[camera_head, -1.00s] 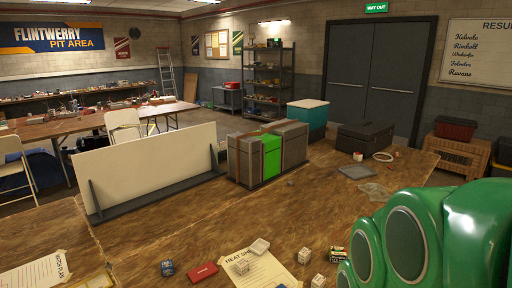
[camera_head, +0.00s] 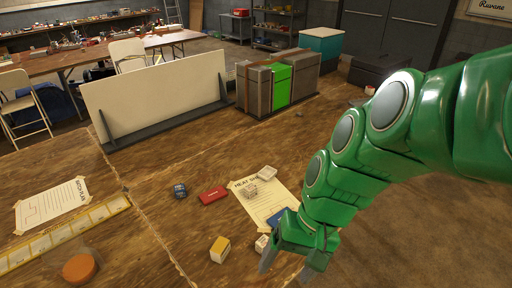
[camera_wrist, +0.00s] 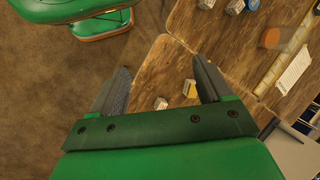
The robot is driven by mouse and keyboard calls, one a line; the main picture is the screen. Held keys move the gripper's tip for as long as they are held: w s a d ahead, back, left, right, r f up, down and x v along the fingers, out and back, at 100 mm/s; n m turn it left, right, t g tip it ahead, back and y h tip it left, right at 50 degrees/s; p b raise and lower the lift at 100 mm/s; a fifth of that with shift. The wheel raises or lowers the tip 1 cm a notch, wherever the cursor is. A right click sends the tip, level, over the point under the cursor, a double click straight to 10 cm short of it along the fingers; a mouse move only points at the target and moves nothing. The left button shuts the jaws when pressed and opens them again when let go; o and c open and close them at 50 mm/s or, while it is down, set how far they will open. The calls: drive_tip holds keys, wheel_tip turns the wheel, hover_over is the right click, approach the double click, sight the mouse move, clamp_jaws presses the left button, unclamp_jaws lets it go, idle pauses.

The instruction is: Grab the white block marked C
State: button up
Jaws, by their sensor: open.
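My gripper (camera_head: 286,269) is open and empty at the lower right of the head view, fingers pointing down. Its two fingers also show apart in the wrist view (camera_wrist: 160,66). A whitish block (camera_head: 262,243) sits just left of the gripper, partly hidden by it. A white block with a yellow top (camera_head: 220,248) lies farther left. Another white block (camera_head: 250,190) lies on the heat sheet (camera_head: 268,208). I cannot read a C on any block.
A dark blue block (camera_head: 179,191), a red box (camera_head: 213,196) and a pale flat piece (camera_head: 266,173) lie on the wooden table. A white panel (camera_head: 158,92) and bins (camera_head: 279,84) stand behind.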

drive_tip(key=w+a+r+m+y, duration=0.35)
drive_tip(key=w+a+y, duration=0.35)
drive_tip(key=w+a, duration=0.65)
drive_tip(key=m+t+y, duration=0.2)
drive_tip(key=m+t, duration=0.8)
drive_tip(key=m, duration=0.8)
hover_over(253, 188)
drive_tip(key=s+a, duration=0.1)
drive_tip(key=s, duration=0.6)
wheel_tip(253, 188, down, 19)
drive_tip(key=w+d+f+m+h, duration=0.1)
drive_tip(key=d+f, duration=0.1)
drive_tip(key=f, duration=0.2)
drive_tip(key=w+d+f+m+t+h, duration=0.1)
drive_tip(key=d+f+m, duration=0.1)
drive_tip(key=f, duration=0.2)
drive_tip(key=w+d+f+m+h, duration=0.1)
drive_tip(key=d+f+m, duration=0.1)
drive_tip(key=f, duration=0.2)
drive_tip(key=shift+t, duration=0.3)
drive_tip(key=shift+x, duration=1.2)
drive_tip(key=a, duration=0.1)
drive_tip(key=w+a+f, duration=0.1)
drive_tip(key=a, duration=0.1)
drive_tip(key=shift+w+f, duration=0.2)
drive_tip(key=shift+w, duration=0.05)
drive_tip(key=shift+x, duration=0.95)
drive_tip(key=shift+d, duration=0.1)
